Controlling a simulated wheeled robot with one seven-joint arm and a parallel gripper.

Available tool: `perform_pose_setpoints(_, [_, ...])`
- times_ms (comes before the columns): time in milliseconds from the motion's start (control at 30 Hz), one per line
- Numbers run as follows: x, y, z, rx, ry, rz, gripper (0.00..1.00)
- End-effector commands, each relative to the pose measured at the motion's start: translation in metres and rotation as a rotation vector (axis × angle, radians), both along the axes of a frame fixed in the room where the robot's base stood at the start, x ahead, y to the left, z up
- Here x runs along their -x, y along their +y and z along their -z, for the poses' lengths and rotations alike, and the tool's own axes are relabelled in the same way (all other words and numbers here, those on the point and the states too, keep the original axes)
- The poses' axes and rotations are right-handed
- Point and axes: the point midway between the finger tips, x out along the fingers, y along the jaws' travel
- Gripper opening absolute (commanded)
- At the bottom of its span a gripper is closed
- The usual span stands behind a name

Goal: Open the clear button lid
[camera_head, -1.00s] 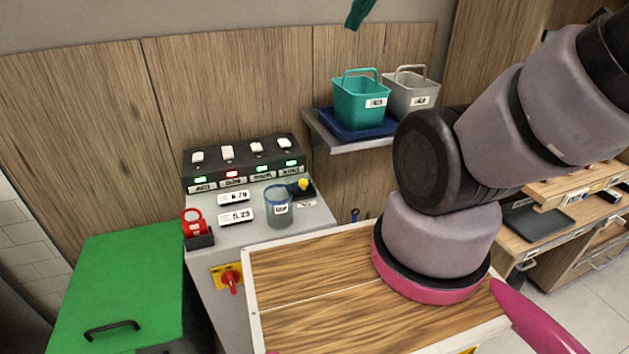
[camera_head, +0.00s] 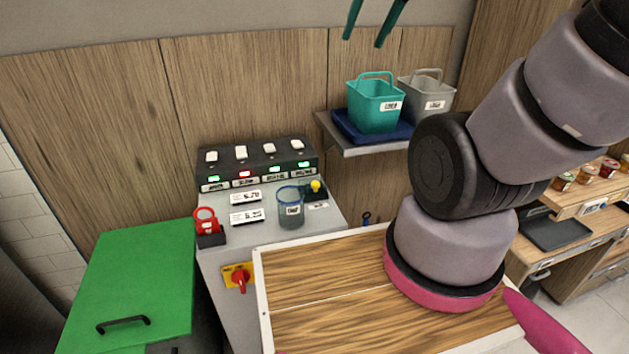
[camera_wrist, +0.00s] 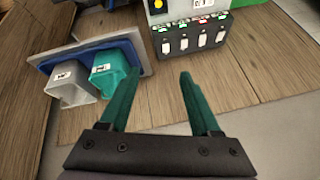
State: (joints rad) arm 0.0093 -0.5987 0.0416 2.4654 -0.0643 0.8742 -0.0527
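A see-through, blue-rimmed cylinder (camera_head: 290,210) with a white label stands on the grey control cabinet. It looks like the clear lid, but I cannot tell for sure whether a button is under it. A yellow knob (camera_head: 315,186) on a dark base is just behind it to the right. My gripper (camera_head: 370,20) shows only as two green fingers at the top edge of the head view, high above the shelf and far from the cylinder. In the wrist view my gripper (camera_wrist: 157,75) has its fingers apart with nothing between them.
A black switch panel (camera_head: 258,165) with several white switches stands behind the cylinder. A red padlock-like piece (camera_head: 206,219) and price-like labels sit left. A teal basket (camera_head: 375,105) and grey basket (camera_head: 428,98) stand on the wall shelf. A green lid (camera_head: 135,280) is at left.

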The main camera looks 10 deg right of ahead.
Motion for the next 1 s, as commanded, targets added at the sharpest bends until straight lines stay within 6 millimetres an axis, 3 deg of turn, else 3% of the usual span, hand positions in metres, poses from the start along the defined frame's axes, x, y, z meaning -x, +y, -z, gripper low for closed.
perform_pose_setpoints(200, [-0.056,0.002,0.057,0.194,0.147,-0.207,0.64])
perform_pose_setpoints(367, [-0.09,0.008,0.108,0.296,0.239,-0.392,0.64])
perform_pose_setpoints(500, [-0.114,0.018,0.159,0.356,0.31,-0.573,0.64])
perform_pose_setpoints(800, [-0.137,0.047,0.265,0.386,0.405,-0.928,0.64])
perform_pose_setpoints(1000, [-0.138,0.057,0.295,0.378,0.417,-1.028,0.64])
